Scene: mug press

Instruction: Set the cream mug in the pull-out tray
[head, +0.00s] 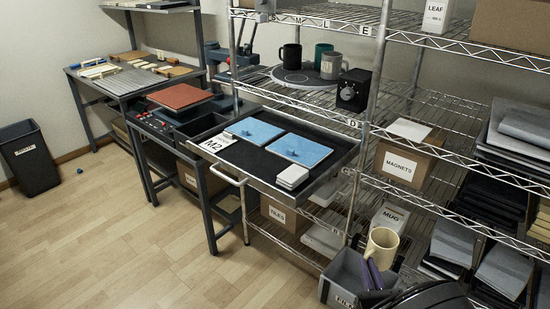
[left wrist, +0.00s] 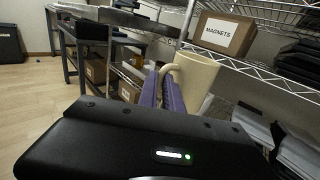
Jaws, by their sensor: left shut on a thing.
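The cream mug (head: 383,243) is upright at the lower right of the head view, in front of the shelving. It also shows large in the left wrist view (left wrist: 197,82), with its handle toward the purple fingers. My left gripper (head: 370,266) is shut on the mug's handle; the fingers (left wrist: 163,92) cover part of it. The pull-out tray (head: 262,160) is extended from the shelf, up and left of the mug. My right gripper is not in view.
A grey bin (head: 345,279) sits below and beside the mug. The tray's front middle is bare. A MAGNETS box (head: 405,160) stands to its right.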

